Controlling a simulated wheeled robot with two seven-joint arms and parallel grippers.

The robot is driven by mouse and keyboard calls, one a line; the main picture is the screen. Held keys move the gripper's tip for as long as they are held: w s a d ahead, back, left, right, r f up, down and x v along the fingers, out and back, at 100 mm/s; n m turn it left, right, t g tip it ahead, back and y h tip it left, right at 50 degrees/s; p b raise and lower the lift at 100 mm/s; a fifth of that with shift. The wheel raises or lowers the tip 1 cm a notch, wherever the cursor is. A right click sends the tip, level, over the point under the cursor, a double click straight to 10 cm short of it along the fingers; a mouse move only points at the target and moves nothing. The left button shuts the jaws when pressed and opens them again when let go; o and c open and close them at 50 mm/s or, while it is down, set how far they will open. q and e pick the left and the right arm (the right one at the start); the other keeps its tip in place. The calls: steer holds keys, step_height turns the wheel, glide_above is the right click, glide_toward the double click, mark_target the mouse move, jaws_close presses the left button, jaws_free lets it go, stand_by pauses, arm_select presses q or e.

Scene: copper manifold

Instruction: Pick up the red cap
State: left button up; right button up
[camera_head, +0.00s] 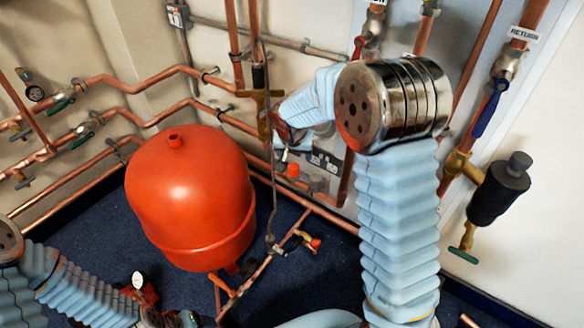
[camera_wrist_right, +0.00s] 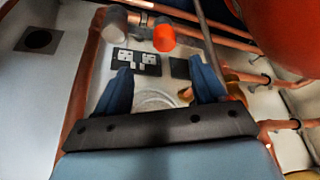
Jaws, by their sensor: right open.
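The red cap (camera_head: 293,170) is a short orange-red cylinder at the middle of the head view, in front of the wall pipework. It also shows in the right wrist view (camera_wrist_right: 164,38), upper middle, beyond my fingertips. My right gripper (camera_head: 284,153) is just above and left of the cap in the head view, close to it. In the right wrist view its two blue fingers (camera_wrist_right: 161,65) stand wide apart with nothing between them. I cannot tell the exact distance to the cap. My left arm enters at the lower left; its jaws do not show.
A large red tank (camera_head: 190,198) stands left of the right gripper. A grey cylinder (camera_wrist_right: 113,23) is beside the cap in the wrist view. A black socket plate (camera_wrist_right: 137,61) is on the wall behind. Copper pipes and valves line the walls. Dark blue floor (camera_head: 325,265) is open below.

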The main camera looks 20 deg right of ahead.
mark_target(294, 167)
steer(key=x, duration=0.4)
steer(key=shift+f, duration=0.15)
steer(key=shift+a+x, duration=0.15)
steer(key=shift+x, duration=1.25)
steer(key=shift+a+x, duration=0.15)
steer(key=shift+x, duration=1.2)
steer(key=shift+w, duration=0.15)
steer(key=c, duration=1.1)
